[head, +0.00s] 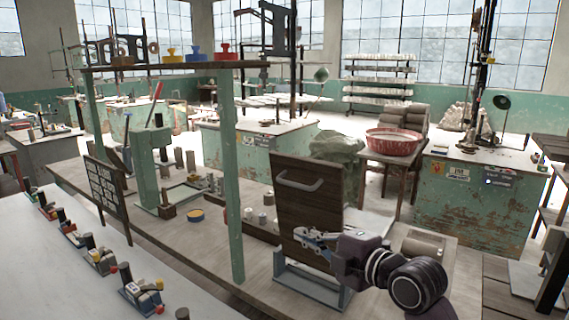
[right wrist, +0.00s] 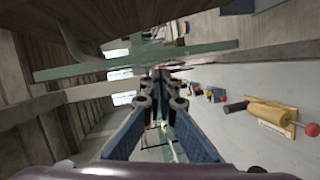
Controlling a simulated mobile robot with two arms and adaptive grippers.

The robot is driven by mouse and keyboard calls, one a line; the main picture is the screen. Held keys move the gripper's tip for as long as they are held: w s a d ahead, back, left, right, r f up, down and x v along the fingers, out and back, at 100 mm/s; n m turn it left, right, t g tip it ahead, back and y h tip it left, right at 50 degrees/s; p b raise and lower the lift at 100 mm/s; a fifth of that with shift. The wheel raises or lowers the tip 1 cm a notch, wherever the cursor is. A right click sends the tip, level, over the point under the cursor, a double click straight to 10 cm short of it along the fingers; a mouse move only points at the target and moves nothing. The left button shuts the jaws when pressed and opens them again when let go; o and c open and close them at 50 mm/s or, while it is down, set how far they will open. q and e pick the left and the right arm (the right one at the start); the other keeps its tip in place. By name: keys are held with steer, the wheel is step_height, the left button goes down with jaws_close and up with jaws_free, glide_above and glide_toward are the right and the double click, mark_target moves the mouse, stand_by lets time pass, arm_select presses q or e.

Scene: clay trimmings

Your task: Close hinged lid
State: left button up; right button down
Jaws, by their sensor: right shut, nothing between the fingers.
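The hinged lid (head: 305,205) is a dark brown wooden panel with a grey bar handle (head: 299,181). It stands upright, raised well open, above a blue-grey metal frame (head: 290,287) on the wooden bench. My right gripper (head: 312,236) is in front of the lid's lower part, below the handle, with its arm coming in from the right. It is shut and empty; I cannot tell whether it touches the lid. In the right wrist view its blue-padded fingers (right wrist: 160,105) show, with brown wood at the upper left. My left gripper is out of view.
A green post (head: 232,185) and a shelf (head: 150,66) stand left of the lid. Small weights and a yellow tin (head: 196,215) lie on the bench. A green cloth bundle (head: 337,147) and a red basin (head: 393,142) are behind. A metal cylinder (head: 423,245) is to the right.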

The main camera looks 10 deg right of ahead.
mark_target(285, 162)
step_height(285, 162, up, 12)
steer(key=n+y, duration=0.1)
steer(key=n, duration=0.1)
steer(key=n+t+y, duration=0.1)
steer(key=n, duration=0.1)
steer(key=shift+w+f+t, duration=0.1)
steer(key=shift+t, duration=0.2)
steer(key=shift+n, duration=0.3)
steer(key=p+x, duration=0.2)
steer(key=x, duration=0.1)
steer(key=d+p+x, duration=0.1)
steer(key=x, duration=0.3)
steer(key=w+d+r+p+x, duration=0.1)
steer(key=p+x, duration=0.1)
steer(key=x, duration=0.1)
steer(key=shift+w+a+r+p, duration=0.15)
steer(key=shift+w+a+p, duration=0.05)
steer(key=shift+w+p, duration=0.2)
steer(key=shift+w+d, duration=0.35)
steer(key=shift+d, duration=0.15)
steer(key=shift+w, duration=0.15)
